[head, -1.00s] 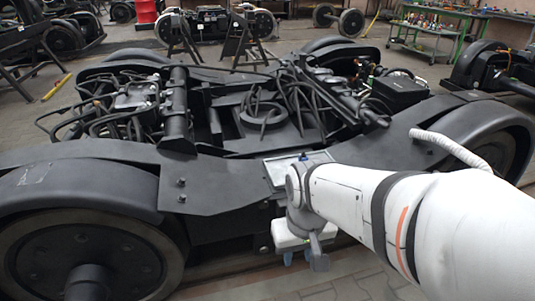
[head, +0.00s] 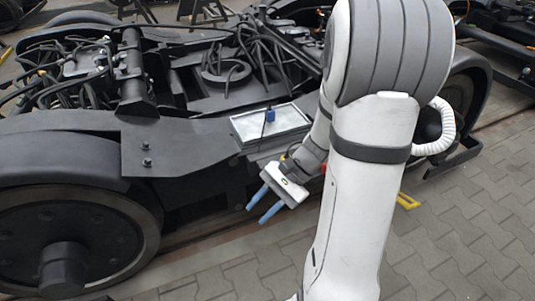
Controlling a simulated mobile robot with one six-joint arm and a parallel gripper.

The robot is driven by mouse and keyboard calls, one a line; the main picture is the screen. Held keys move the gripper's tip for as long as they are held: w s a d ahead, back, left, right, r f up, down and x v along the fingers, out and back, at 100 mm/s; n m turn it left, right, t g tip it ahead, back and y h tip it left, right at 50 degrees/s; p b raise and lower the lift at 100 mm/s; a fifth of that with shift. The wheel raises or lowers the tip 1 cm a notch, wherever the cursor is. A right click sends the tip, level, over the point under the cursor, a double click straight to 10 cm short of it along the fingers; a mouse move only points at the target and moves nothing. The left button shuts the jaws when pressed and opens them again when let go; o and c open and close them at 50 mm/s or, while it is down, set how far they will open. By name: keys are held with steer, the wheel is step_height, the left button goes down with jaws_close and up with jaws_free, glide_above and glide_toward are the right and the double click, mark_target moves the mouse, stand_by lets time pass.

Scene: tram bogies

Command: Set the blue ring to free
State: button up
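A small blue part (head: 270,115), which looks like the blue ring, sits on a light rectangular plate in a dark frame (head: 244,135) on the bogie's near side. A thin black stem rises from it. It is too small to read any setting or marking. My gripper (head: 256,215) is in front of the bogie frame, below and slightly left of the blue part and clear of it. Its two blue fingers point down and left. They are spread apart with nothing between them.
The black bogie (head: 190,140) fills the left and middle, with hoses and cables on top. A large wheel (head: 110,240) stands at the lower left. A yellow piece (head: 407,201) lies on the paving right of my arm. The paved floor (head: 450,250) at lower right is clear.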

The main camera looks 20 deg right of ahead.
steer(key=w+d+f+m+t+y+b, duration=0.1)
steer(key=w+d+f+m+t, duration=0.35)
steer(key=d+m+t, duration=0.4)
steer(key=w+d+f+m+t+y+b, duration=0.1)
steer(key=w+d+f+m+t, duration=0.3)
steer(key=d+f+m+t, duration=0.35)
steer(key=shift+m+g, duration=0.3)
steer(key=shift+g, duration=0.1)
steer(key=w+a, duration=0.1)
steer(key=w, duration=0.1)
steer(key=w+a+r+b, duration=0.1)
steer(key=w, duration=0.1)
steer(key=w+a+r+b, duration=0.1)
steer(key=shift+w, duration=0.4)
steer(key=shift+c, duration=0.3)
jaws_close()
